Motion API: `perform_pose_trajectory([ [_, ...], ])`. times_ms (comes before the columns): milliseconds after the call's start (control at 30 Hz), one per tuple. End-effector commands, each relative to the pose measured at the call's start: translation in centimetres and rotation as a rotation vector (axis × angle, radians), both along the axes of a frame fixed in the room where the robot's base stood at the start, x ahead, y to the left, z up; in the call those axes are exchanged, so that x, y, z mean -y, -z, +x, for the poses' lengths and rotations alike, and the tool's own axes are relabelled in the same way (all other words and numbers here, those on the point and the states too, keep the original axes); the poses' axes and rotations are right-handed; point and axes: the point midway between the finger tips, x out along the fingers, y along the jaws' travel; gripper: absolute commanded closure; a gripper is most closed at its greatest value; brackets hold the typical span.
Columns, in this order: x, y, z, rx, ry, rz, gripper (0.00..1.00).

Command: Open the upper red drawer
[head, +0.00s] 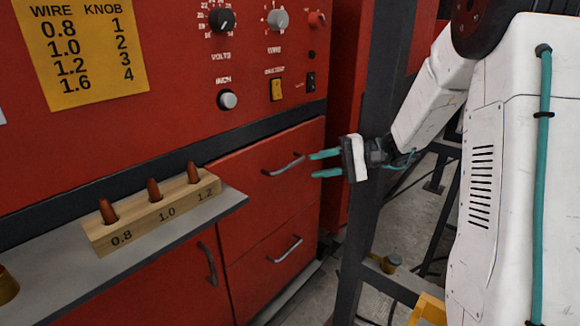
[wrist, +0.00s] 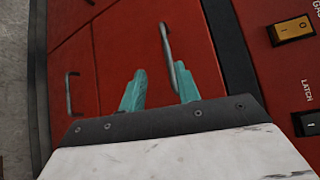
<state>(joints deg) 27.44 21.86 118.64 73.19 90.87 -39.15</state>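The upper red drawer (head: 262,190) appears closed in the red cabinet front. Its grey bar handle (head: 284,166) also shows in the wrist view (wrist: 166,45), seen turned on its side. My gripper (head: 314,164) is to the right of that handle, with its two teal fingers pointing left toward it. In the wrist view my gripper (wrist: 160,84) has its fingers apart with nothing held between them. The handle's near end there lies close to the right finger; I cannot tell whether they touch.
The lower drawer (head: 262,262) has its own handle (head: 285,250). A grey shelf (head: 140,255) with a wooden block (head: 150,218) juts out at left. Control knobs and switches (head: 277,90) sit above. A dark steel post (head: 372,215) stands right of the cabinet.

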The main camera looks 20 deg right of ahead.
Motion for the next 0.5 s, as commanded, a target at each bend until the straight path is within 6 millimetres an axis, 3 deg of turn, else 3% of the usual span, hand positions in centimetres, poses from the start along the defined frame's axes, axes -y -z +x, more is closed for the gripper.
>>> perform_pose_trajectory([
  [167, -0.6, -0.9, 0.4, 0.089, -0.001, 0.017, 0.68],
  [500, -5.6, -0.1, 1.6, 0.087, -0.004, 0.015, 0.68],
])
